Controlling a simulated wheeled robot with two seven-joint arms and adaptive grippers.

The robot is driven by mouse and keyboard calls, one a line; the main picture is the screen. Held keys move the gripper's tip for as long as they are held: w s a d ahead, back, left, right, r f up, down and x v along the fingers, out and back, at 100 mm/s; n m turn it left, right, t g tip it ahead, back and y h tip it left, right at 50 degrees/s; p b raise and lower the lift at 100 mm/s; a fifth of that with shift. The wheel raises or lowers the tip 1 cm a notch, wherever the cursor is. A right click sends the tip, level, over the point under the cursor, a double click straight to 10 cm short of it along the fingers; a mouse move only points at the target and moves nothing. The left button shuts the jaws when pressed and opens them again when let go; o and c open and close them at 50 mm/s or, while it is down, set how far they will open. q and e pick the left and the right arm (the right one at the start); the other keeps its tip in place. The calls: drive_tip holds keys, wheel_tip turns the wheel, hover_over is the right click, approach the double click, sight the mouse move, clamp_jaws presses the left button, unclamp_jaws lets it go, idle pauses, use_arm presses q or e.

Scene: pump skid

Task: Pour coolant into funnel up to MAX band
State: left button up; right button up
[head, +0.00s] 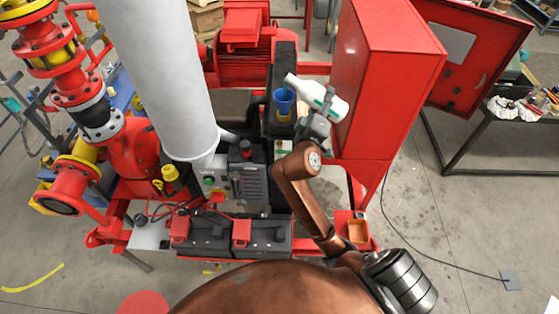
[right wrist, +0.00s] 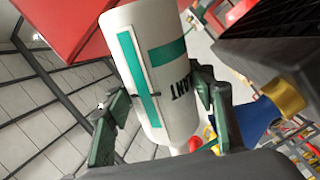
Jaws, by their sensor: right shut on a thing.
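A white coolant bottle with green bands (head: 325,97) is tipped over, its narrow end pointing left above a blue funnel (head: 285,102). The funnel sits on a yellow collar (head: 284,118) on the dark unit. My right gripper (head: 318,121) is shut around the bottle's body. In the right wrist view, the bottle (right wrist: 147,62) stands between the two fingers of my right gripper (right wrist: 160,112), with the blue funnel (right wrist: 254,118) to its right. A teal patch shows near the bottle's mouth; I cannot tell if it is flowing liquid. The MAX band and coolant level cannot be made out. My left gripper is out of view.
A tall red cabinet (head: 385,75) stands just right of the bottle, its door (head: 465,50) open. A thick white pipe (head: 165,75) rises left of the funnel. A red motor (head: 241,50) is behind. Two dark batteries (head: 262,235) sit in front.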

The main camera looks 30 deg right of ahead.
drive_tip(key=shift+s+d+r+n, duration=0.2)
drive_tip(key=shift+r+n, duration=0.5)
drive_tip(key=shift+n, duration=0.15)
drive_tip(key=shift+s+d+r+n, duration=0.15)
drive_tip(key=shift+r+n, duration=0.55)
drive_tip(key=shift+n, duration=0.15)
idle(6.3)
